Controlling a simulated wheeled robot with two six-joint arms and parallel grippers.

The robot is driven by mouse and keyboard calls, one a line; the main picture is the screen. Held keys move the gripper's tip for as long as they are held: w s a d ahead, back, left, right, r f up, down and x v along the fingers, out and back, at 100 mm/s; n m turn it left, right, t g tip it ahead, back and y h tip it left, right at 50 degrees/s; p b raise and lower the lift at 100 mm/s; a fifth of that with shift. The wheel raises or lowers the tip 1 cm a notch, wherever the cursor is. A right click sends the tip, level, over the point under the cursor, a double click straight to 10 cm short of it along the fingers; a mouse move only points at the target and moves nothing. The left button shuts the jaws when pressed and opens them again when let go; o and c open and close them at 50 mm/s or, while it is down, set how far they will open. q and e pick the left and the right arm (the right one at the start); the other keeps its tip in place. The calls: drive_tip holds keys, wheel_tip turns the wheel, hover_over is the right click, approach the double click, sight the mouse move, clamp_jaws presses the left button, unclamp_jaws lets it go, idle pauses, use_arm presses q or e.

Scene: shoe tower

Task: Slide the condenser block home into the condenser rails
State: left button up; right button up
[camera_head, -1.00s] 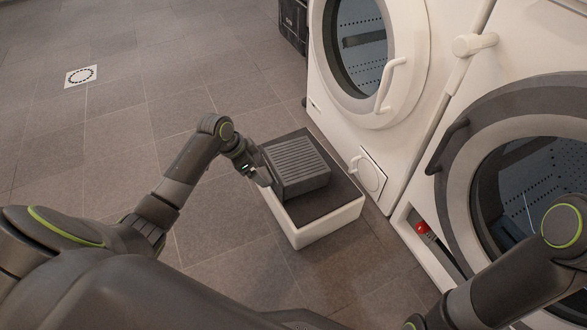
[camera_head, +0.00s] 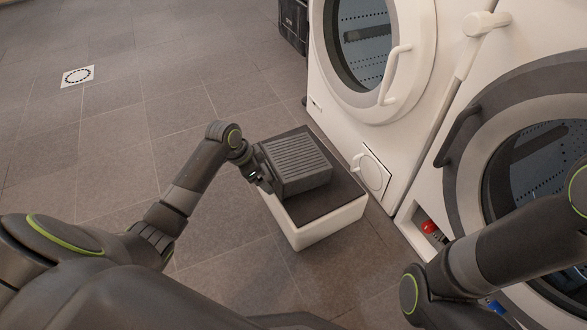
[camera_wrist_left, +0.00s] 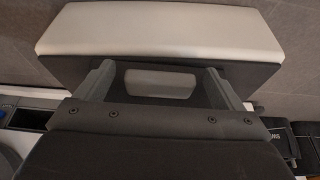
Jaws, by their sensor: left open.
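The condenser block (camera_head: 296,160), dark grey with a ribbed top, rests on a low white box (camera_head: 330,222) with a dark top. My left gripper (camera_head: 262,178) is at the block's left side. In the left wrist view, my left gripper (camera_wrist_left: 160,76) is open, its fingers on either side of a pale grey, handle-like bar (camera_wrist_left: 160,83). Whether they touch it is unclear. A low opening (camera_head: 425,228) at the base of the right machine holds a red knob (camera_head: 429,226). The condenser rails cannot be made out. My right gripper is out of view.
Two white front-loading machines stand at the right, the left one with a round door (camera_head: 362,45) and a small square flap (camera_head: 371,172). A blue part (camera_head: 496,306) shows low at right.

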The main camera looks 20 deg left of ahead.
use_arm(q)
drive_tip(key=shift+f, duration=0.1)
drive_tip(key=c, duration=1.3)
drive_tip(key=shift+c, duration=0.7)
